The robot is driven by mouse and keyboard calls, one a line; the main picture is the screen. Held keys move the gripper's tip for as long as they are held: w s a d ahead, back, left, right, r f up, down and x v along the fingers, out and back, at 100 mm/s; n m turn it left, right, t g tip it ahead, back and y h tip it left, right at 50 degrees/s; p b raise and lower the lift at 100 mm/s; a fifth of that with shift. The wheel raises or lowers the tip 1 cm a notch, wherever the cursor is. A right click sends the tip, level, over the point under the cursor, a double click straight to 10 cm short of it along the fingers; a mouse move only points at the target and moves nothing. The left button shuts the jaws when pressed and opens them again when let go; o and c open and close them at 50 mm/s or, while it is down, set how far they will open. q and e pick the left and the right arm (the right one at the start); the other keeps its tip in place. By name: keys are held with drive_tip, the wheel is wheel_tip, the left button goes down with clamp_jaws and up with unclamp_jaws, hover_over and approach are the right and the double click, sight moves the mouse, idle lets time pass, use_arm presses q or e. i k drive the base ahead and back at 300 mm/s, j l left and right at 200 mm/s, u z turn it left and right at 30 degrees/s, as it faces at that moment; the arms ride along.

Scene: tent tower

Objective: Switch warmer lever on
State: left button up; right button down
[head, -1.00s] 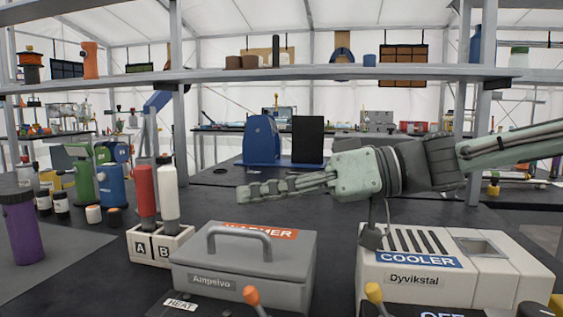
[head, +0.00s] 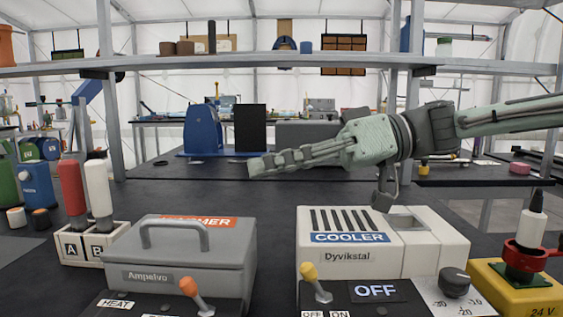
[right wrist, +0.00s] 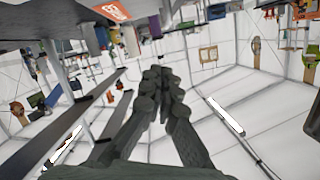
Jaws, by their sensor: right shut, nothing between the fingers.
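The grey warmer box (head: 185,255) with its top handle stands at the lower left of the head view. Its orange-tipped lever (head: 197,295) rises from a dark panel in front, by a HEAT label (head: 116,304). My right gripper (head: 258,167) is shut and empty, pointing left in the air above and behind the warmer and cooler, well apart from the lever. It also shows in the right wrist view (right wrist: 158,72), with its fingers together. My left gripper is not in view. The lower part of the warmer's panel is cut off.
The white cooler (head: 438,238) stands to the right, with a yellow-tipped lever (head: 314,281), an OFF display (head: 376,291) and a dark knob (head: 454,282). A holder (head: 72,250) with red and white bottles stands left. A long shelf (head: 270,62) crosses above.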

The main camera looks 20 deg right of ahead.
sight(188, 286)
drive_tip(key=k+j, duration=0.25)
drive_tip(key=k, duration=0.2)
drive_tip(key=k+j, duration=0.3)
drive_tip(key=k, duration=0.2)
drive_tip(key=k+j, duration=0.25)
drive_tip(key=k, duration=0.2)
